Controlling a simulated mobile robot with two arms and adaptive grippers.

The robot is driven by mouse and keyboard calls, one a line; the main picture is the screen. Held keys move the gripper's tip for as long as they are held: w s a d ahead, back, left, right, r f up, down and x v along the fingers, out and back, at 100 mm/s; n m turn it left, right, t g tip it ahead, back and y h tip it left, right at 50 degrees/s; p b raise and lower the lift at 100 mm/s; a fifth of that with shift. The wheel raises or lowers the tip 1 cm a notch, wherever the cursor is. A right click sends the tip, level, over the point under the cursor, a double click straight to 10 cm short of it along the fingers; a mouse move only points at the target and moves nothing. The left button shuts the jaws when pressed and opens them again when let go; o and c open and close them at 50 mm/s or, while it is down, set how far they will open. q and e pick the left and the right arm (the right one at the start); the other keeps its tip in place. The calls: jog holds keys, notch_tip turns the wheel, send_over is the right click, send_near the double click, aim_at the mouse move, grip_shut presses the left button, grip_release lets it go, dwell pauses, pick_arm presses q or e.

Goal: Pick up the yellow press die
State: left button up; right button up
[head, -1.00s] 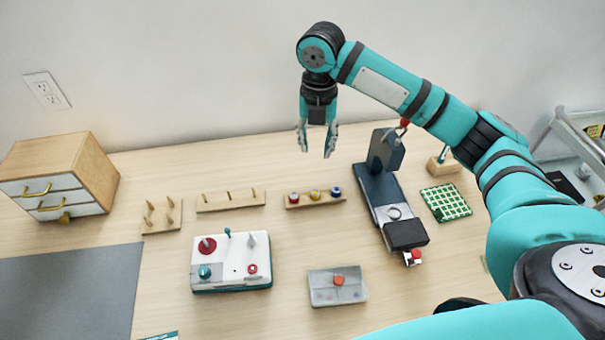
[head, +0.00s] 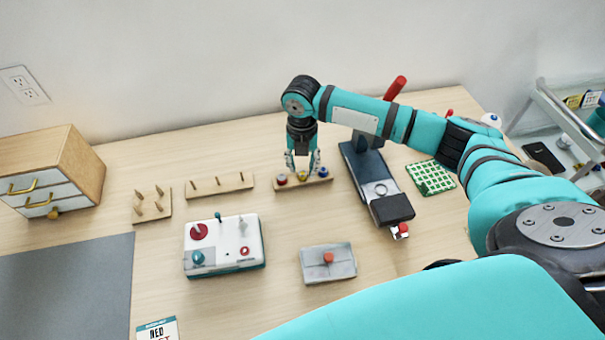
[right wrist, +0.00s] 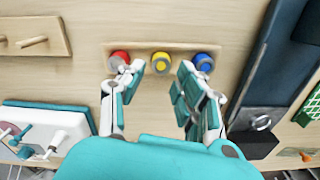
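The yellow press die (right wrist: 161,62) stands in the middle of a wooden rack (right wrist: 228,47), between a red die (right wrist: 119,62) and a blue die (right wrist: 204,63). In the head view the yellow die (head: 304,175) shows below my right gripper (head: 302,160). The right gripper is open, and in the right wrist view its fingertips (right wrist: 160,72) lie to either side of the yellow die, with nothing seen between them but the die and table. Whether the fingers touch the neighbouring dies I cannot tell. My left gripper is not in view.
A dark press (head: 372,178) with a red lever (head: 395,88) stands right of the rack. A white machine (head: 225,245) and a grey box with a red knob (head: 340,263) are in front. Peg racks (head: 219,185) lie to the left. A green grid mat (head: 430,177) lies at right.

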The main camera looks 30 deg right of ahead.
aim_at(303, 174)
jog(key=shift+f, duration=1.6)
jog(key=shift+c, duration=0.3)
grip_shut()
jog(key=shift+r, duration=0.2)
